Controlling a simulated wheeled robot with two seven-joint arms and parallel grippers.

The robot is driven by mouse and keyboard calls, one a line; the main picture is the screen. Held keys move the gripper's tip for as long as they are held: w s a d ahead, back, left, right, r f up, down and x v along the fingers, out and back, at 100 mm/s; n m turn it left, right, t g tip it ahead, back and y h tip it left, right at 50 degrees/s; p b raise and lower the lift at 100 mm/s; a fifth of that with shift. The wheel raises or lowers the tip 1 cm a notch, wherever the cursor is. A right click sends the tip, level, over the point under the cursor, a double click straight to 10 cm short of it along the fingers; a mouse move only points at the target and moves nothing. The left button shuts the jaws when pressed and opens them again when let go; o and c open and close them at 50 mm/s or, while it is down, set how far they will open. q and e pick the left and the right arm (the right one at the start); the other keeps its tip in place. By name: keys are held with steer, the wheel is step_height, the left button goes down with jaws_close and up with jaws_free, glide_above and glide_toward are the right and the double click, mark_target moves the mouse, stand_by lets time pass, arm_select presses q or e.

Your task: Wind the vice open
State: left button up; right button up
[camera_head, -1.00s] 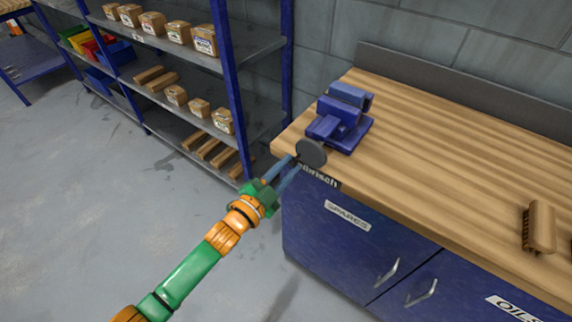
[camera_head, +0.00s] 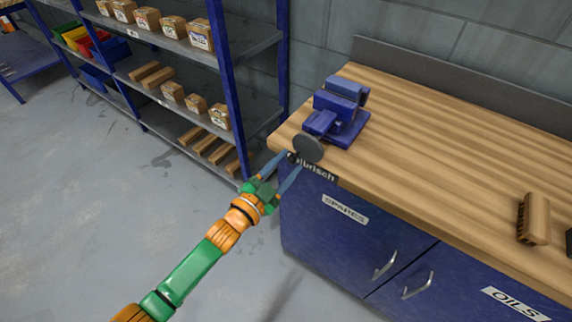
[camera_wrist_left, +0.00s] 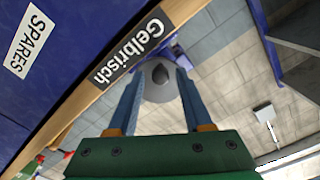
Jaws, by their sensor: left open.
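The blue vice (camera_head: 340,112) is fixed on the left end of the wooden bench, near its front edge. Its round dark grey handwheel (camera_head: 308,149) faces me at the bench's front corner. My left gripper (camera_head: 291,162) is open, with its blue fingers pointing at the handwheel. In the left wrist view, the grey wheel (camera_wrist_left: 158,88) with a dark hub shows between the two fingers of my gripper (camera_wrist_left: 158,85). I cannot tell whether the fingers touch the wheel. Part of the vice is hidden behind the wheel. My right gripper is not in view.
The bench top (camera_head: 430,140) is mostly clear, with a wooden brush (camera_head: 535,219) at the right. Blue cabinet doors with handles lie below. A shelf unit (camera_head: 232,90) with boxes stands left of the bench, with open floor in front.

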arm_select(q)
steer(key=m, duration=0.5)
steer(key=m+b, duration=0.1)
steer(key=m, duration=0.6)
steer(key=shift+m, duration=0.4)
steer(key=m+b, duration=0.1)
steer(key=m, duration=0.4)
steer(key=shift+m, duration=0.3)
steer(key=m, duration=0.5)
jaws_close()
steer(key=n, duration=0.3)
steer(key=shift+s+d+f, duration=0.2)
steer(key=shift+d+f, duration=0.05)
steer(key=shift+d, duration=0.05)
